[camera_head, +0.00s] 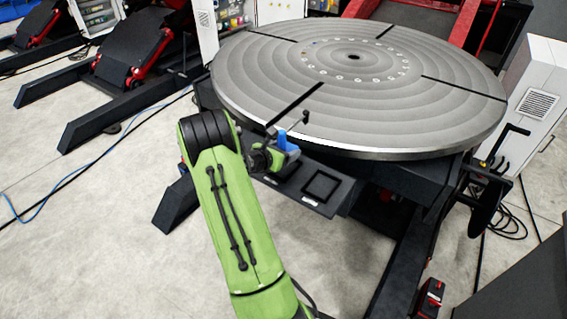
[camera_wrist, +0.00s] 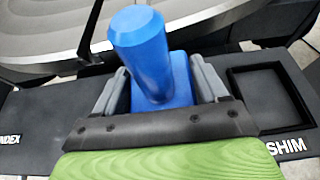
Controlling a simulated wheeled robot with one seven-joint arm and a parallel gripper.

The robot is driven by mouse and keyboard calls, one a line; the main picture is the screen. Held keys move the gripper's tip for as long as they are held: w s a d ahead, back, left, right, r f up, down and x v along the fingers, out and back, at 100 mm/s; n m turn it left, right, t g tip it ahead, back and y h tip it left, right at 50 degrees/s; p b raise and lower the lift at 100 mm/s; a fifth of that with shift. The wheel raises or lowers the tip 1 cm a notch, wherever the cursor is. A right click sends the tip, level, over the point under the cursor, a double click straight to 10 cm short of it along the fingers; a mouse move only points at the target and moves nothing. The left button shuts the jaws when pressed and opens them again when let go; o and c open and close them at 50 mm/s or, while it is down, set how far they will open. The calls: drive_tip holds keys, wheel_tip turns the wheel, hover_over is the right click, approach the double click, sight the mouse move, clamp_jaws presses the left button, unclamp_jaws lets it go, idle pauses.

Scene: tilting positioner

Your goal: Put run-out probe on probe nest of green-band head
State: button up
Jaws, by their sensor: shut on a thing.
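My gripper (camera_head: 279,146) is shut on a blue piece (camera_head: 283,140), which I take to be the run-out probe. In the wrist view the blue piece (camera_wrist: 148,55) has a round post above a block, with grey fingers on both sides of the block. It is over or at a dark shelf (camera_head: 335,205) on the near side of the big round table; whether it touches the shelf is hidden. A thin dark rod with a knob (camera_head: 305,118) shows beside it; I cannot tell whether it belongs to it. I see no green band or empty probe nest.
The large grey turntable (camera_head: 400,80) has its rim close behind my gripper. The shelf has a square framed recess (camera_wrist: 268,97) above the label SHIM, and INDEX at left. A pale cabinet (camera_head: 535,95) stands at right.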

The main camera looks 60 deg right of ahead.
wheel_tip(320, 180, down, 4)
drive_tip(key=shift+r+b, duration=0.25)
drive_tip(key=shift+b, duration=0.2)
